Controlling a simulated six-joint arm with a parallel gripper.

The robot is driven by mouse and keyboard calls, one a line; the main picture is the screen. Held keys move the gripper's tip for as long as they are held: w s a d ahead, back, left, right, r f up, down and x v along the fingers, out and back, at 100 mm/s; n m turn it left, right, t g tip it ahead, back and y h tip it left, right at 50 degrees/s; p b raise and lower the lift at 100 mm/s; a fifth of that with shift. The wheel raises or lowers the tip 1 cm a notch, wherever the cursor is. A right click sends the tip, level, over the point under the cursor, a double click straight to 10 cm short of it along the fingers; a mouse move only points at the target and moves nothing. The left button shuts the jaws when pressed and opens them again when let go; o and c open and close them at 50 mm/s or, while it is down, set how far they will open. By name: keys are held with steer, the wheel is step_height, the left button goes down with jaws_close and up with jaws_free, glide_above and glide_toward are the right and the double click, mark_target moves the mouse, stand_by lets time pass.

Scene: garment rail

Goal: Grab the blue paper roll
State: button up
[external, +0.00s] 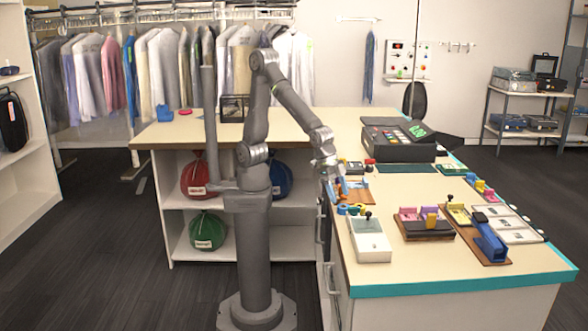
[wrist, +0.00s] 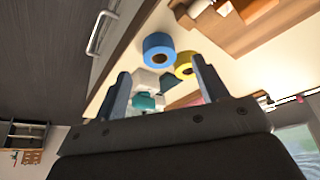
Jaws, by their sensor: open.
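The blue paper roll (wrist: 158,40) lies on the counter near its edge in the wrist view, with its hole facing the camera. It also shows small in the external view (external: 342,209), at the counter's left edge. My gripper (external: 338,190) is above the counter, just above the roll and apart from it. In the wrist view my gripper (wrist: 160,67) is open, with its two fingers spread and nothing between them. The blue roll appears beyond the fingertips, between them in the picture.
A yellow roll (wrist: 186,65) is right beside the blue one. A white box device (external: 370,240) stands close by on the counter (external: 400,275). A brown tray with blocks (external: 425,230) is to the right. Bare counter lies at the front.

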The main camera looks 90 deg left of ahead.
mark_target(342, 206)
steer(key=shift+x, duration=2.3)
steer(key=shift+s, duration=0.1)
steer(key=c, duration=1.1)
